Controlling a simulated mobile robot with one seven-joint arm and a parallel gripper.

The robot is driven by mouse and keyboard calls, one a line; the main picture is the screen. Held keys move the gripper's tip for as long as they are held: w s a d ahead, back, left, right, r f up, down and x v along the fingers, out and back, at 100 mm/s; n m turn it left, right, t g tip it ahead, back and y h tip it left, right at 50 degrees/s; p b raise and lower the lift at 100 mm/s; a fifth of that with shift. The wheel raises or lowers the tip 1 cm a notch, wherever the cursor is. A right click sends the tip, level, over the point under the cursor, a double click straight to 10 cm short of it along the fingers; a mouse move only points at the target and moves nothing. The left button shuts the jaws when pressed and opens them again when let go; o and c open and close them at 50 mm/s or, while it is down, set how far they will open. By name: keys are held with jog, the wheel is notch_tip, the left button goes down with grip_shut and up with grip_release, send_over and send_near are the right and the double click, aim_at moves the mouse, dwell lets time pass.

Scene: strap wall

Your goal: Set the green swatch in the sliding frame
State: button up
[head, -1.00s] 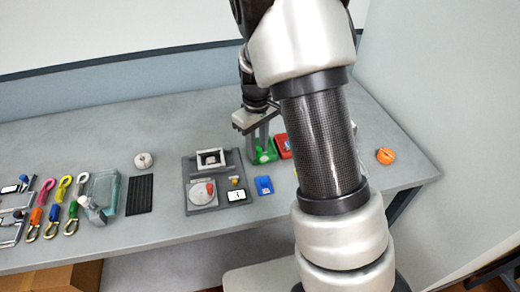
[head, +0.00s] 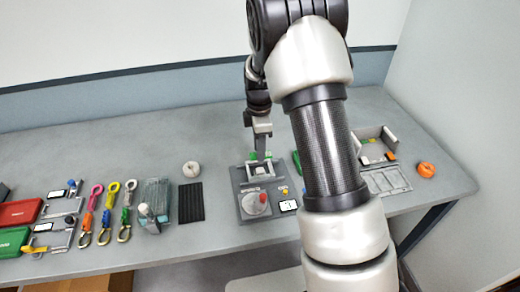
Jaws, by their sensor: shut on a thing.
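The dark grey station board (head: 246,211) is on the table near the middle of the head view. A pale raised frame (head: 262,170), which looks like the sliding frame, sits on its back part. My gripper (head: 262,150) points down just behind and above this frame, shut. A small green piece (head: 253,156) shows at its fingertips, apparently the green swatch. I cannot tell whether it touches the frame. Another green thing (head: 297,161) shows right of the board, mostly hidden behind my arm.
The board also bears a round dial (head: 254,205) with a red knob and a small display (head: 288,205). To the left are a black ribbed mat (head: 191,202), a glassy box (head: 155,205) and several coloured hooks.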

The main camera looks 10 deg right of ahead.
jog(key=shift+w+a+f, duration=0.1)
jog(key=shift+a, duration=0.1)
jog(key=shift+f+b, duration=2.05)
jog(key=shift+f, duration=1.05)
jog(key=shift+f+b, duration=0.15)
jog(key=shift+b, duration=0.15)
jog(key=o, duration=1.1)
jog(key=shift+c, duration=0.2)
jog(key=c, duration=0.3)
jog(key=shift+o, duration=0.3)
